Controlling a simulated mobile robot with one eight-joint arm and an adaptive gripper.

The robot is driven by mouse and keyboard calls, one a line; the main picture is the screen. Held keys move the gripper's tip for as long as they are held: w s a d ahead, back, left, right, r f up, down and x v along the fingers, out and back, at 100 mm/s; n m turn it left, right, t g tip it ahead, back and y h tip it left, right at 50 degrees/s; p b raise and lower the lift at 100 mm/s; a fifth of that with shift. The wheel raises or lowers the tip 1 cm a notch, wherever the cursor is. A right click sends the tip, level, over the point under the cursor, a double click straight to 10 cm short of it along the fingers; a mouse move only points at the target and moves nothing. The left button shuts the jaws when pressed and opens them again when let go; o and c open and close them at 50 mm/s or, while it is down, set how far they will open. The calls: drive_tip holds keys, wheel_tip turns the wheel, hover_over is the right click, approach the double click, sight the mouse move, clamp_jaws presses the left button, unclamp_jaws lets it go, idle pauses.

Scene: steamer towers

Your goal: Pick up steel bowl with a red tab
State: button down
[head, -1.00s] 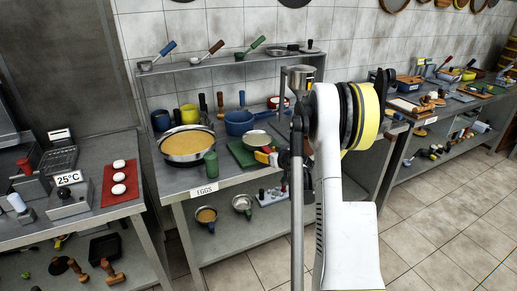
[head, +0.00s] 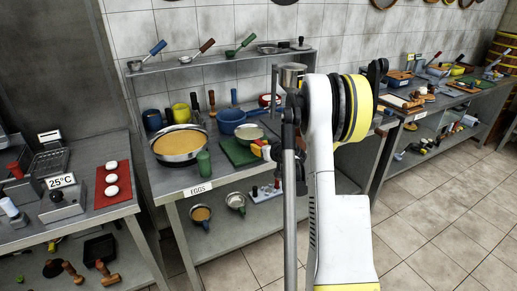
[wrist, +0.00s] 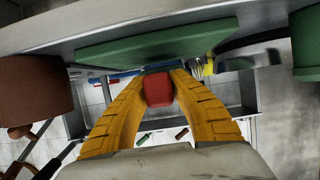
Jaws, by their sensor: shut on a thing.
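A shallow steel bowl (head: 250,131) shows in the head view at the green board (head: 237,151) on the middle table. I cannot tell whether it touches the board. My gripper (head: 259,150) is at the bowl's near side, partly hidden by my arm. In the wrist view, the yellow fingers of my gripper (wrist: 158,88) are closed around a red tab (wrist: 158,90). The bowl itself is not clear in that view.
A blue pot (head: 231,120) is behind. The floor is clear at right.

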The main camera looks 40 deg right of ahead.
wheel_tip(320, 180, up, 2)
drive_tip(key=shift+r+p, duration=0.25)
drive_tip(key=shift+p, duration=0.2)
drive_tip(key=s+d+r+p, duration=0.3)
drive_tip(key=s+d+r, duration=0.2)
drive_tip(key=d, duration=0.5)
drive_tip(key=shift+s+d+r+p, duration=0.15)
drive_tip(key=shift+s+r+p, duration=0.2)
drive_tip(key=shift+r, duration=0.3)
drive_tip(key=c, duration=1.9)
unclamp_jaws()
clamp_jaws()
